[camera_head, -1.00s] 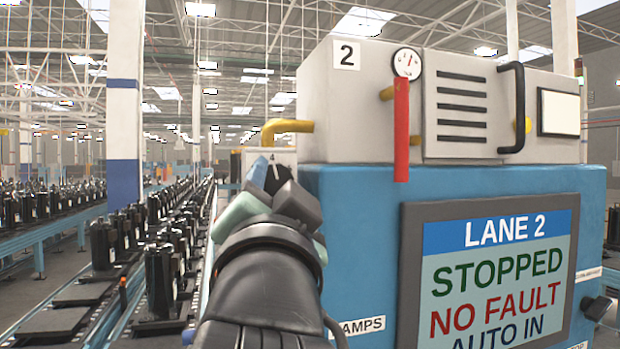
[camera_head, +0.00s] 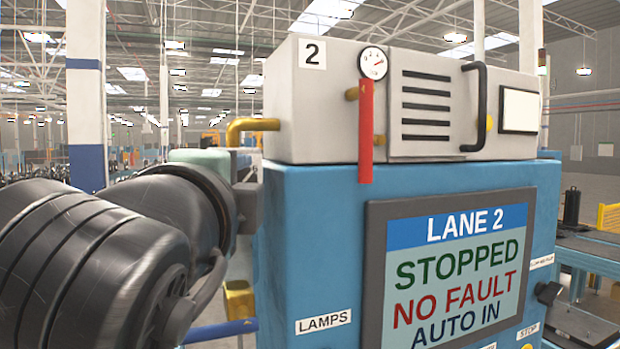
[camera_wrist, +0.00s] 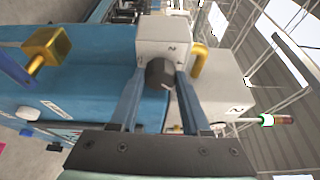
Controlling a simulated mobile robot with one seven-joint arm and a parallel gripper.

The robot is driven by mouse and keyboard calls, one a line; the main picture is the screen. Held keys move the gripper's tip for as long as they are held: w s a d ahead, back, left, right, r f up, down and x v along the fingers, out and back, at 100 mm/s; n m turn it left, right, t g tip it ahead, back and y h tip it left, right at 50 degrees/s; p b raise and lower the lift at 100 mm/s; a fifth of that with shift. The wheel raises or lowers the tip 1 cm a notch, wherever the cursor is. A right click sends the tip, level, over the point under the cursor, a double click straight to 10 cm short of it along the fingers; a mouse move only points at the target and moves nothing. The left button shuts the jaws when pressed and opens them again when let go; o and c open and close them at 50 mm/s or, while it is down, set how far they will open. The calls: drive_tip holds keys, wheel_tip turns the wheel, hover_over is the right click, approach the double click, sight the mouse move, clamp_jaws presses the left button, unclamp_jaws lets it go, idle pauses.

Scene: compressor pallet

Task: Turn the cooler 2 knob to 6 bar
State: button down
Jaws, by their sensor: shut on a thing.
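A round dark knob (camera_wrist: 160,73) sits on a small pale box (camera_wrist: 163,40) in the wrist view. My gripper (camera_wrist: 163,78) is shut on the knob, a blue finger on each side of it. A small mark stands on the box beside the knob; I cannot read it surely. In the head view my gripper (camera_head: 243,190) is at the left edge of the blue cabinet (camera_head: 305,240), and the knob is hidden there. The grey unit marked 2 (camera_head: 325,115) stands on the cabinet. Its round gauge (camera_head: 373,63) has a needle too small to read.
A red handle (camera_head: 366,130) hangs below the gauge. A yellow pipe (camera_head: 250,127) juts from the unit's left side, close to my gripper. The lane 2 screen (camera_head: 450,265) reads stopped, no fault. A yellow block (camera_wrist: 47,48) shows in the wrist view.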

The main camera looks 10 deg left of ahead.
drive_tip(key=shift+r+m+g+p, duration=0.15)
drive_tip(key=shift+m+g+p, duration=0.4)
drive_tip(key=shift+m, duration=1.15)
drive_tip(key=shift+c, duration=1.8)
unclamp_jaws()
drive_tip(key=shift+g, duration=0.25)
